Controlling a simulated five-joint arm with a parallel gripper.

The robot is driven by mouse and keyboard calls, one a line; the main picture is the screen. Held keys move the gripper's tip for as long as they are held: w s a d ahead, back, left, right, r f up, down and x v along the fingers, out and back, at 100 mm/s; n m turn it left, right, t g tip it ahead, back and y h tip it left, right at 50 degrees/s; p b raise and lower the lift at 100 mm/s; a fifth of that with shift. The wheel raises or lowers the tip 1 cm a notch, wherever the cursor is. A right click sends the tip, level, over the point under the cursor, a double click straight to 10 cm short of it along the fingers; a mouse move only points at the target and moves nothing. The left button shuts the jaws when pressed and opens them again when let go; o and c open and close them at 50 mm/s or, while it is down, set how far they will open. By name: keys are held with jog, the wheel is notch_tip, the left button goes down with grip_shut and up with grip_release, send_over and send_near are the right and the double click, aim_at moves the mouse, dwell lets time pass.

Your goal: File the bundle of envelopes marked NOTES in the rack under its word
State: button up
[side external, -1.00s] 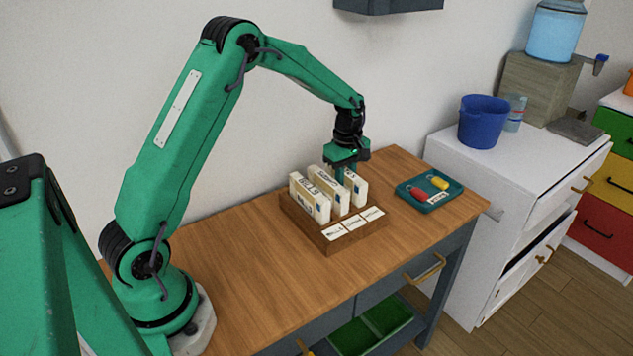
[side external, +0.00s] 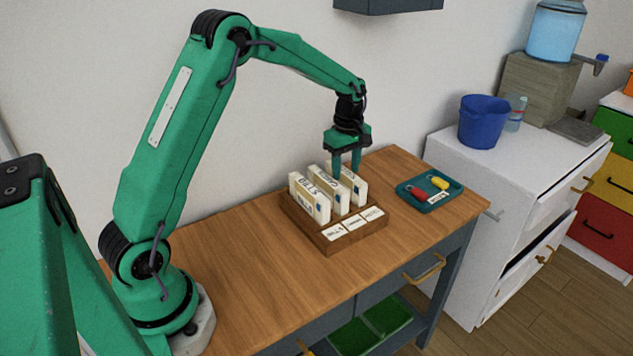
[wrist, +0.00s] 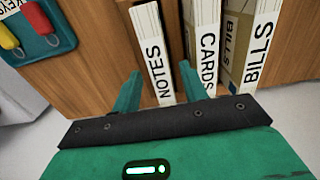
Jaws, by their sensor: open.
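The NOTES bundle (side external: 359,186), a cream block of envelopes, stands upright in the right-hand slot of the brown wooden rack (side external: 303,228). Its word reads clearly in the wrist view (wrist: 152,52). The CARDS bundle (wrist: 208,45) stands in the middle slot and the BILLS bundle (side external: 310,200) in the left slot. My gripper (side external: 347,173) is open and empty just above the NOTES bundle. In the wrist view its fingers lie on either side of that bundle. The small print on the rack's front labels (side external: 356,221) is hard to read.
A teal tray (side external: 408,199) with a red and a yellow key tag sits right of the rack. The wooden tabletop (side external: 240,265) is clear left of the rack. A white cabinet with a blue bucket (side external: 484,122) stands beyond the table's right end.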

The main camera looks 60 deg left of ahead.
notch_tip(320, 180, up, 8)
jog(key=shift+r, duration=0.25)
dwell(0.7)
jog(key=s+d+r+m+t, duration=0.1)
jog(key=s+d+r+m, duration=0.35)
jog(key=s, duration=0.25)
jog(key=s+d+r+m+t, duration=0.2)
jog(key=s+d+r+m, duration=0.1)
jog(key=s+r+m, duration=0.3)
jog(key=s+d+f+m+t, duration=0.1)
jog(key=s+f+m, duration=0.1)
jog(key=s, duration=0.5)
jog(key=s+d+f+m+t, duration=0.1)
jog(key=s+d+m, duration=0.1)
jog(key=s+m, duration=0.3)
jog(key=shift+s+d+f+t, duration=0.25)
jog(key=shift+s+f+t, duration=0.1)
jog(key=shift+s, duration=1)
jog(key=shift+m, duration=0.25)
